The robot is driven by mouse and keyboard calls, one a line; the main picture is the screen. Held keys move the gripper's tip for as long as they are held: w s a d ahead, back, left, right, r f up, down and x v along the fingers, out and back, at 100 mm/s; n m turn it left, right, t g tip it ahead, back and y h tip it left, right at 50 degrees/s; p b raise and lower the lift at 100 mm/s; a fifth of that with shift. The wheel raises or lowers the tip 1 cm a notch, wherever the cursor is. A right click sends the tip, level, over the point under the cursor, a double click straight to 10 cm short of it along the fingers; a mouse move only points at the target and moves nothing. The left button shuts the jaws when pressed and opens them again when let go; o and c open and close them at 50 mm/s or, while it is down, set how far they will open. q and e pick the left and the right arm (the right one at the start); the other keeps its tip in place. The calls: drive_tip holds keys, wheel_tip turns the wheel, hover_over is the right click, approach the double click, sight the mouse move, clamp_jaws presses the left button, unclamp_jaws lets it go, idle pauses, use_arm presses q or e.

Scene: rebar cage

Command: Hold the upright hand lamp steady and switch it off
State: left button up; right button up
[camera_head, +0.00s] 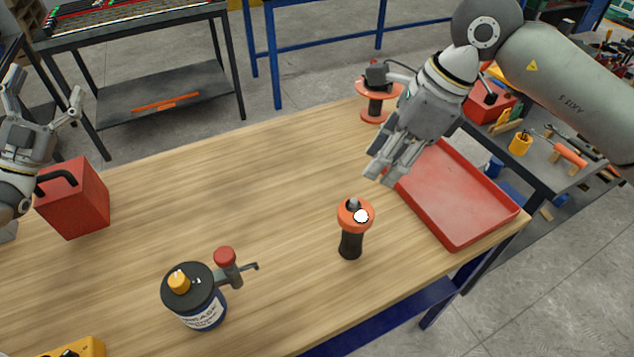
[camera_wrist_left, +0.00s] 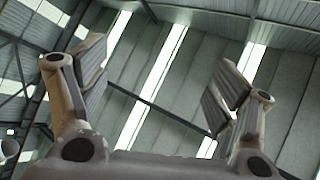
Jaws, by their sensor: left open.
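The hand lamp (camera_head: 351,243) stands upright near the front edge of the wooden table, with an orange head, a black handle and a bright white spot on the head. Its switch cannot be made out for certain. My right gripper (camera_head: 380,172) is above and behind the lamp, apart from it, fingers pointing down. The fingers look close together, but whether they are shut is unclear. My left gripper (camera_head: 46,92) is at the far left, spread open and empty, far from the lamp. Its spread fingers also show in the left wrist view (camera_wrist_left: 155,85), against the roof.
A red tray (camera_head: 450,200) lies right of the lamp. A dark canister (camera_head: 195,300) with a red-topped pump stands at the front left. A red box (camera_head: 75,200) is beneath my left gripper, and an orange spool (camera_head: 375,108) stands at the back. The table's middle is clear.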

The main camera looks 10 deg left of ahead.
use_arm(q)
drive_tip(key=d+f+m+g+h, duration=0.25)
drive_tip(key=d+g+h, duration=0.4)
drive_tip(key=d, duration=0.65)
drive_tip(key=d+f+m+g+h, duration=0.2)
drive_tip(key=d+f+g+h, duration=0.35)
drive_tip(key=d, duration=0.75)
drive_tip(key=d+f+m+g+h, duration=0.1)
drive_tip(key=d+m+g+h, duration=0.1)
drive_tip(key=d+g+h, duration=0.9)
drive_tip(key=m+g+y, duration=0.4)
drive_tip(key=g+y, duration=0.1)
drive_tip(key=y, duration=0.5)
approach(353, 224)
wheel_tip(353, 224, up, 3)
drive_tip(key=w+d, duration=0.3)
wheel_tip(353, 224, down, 8)
drive_tip(key=shift+s+a+r, duration=0.1)
drive_tip(key=shift+s+a, duration=0.05)
drive_tip(key=shift+a, duration=0.05)
drive_tip(key=d, duration=0.2)
drive_tip(key=s+d, duration=0.1)
drive_tip(key=d, duration=0.4)
drive_tip(key=shift+s+d+r, duration=0.15)
drive_tip(key=shift+s+r, duration=0.05)
drive_tip(key=shift+s, duration=0.05)
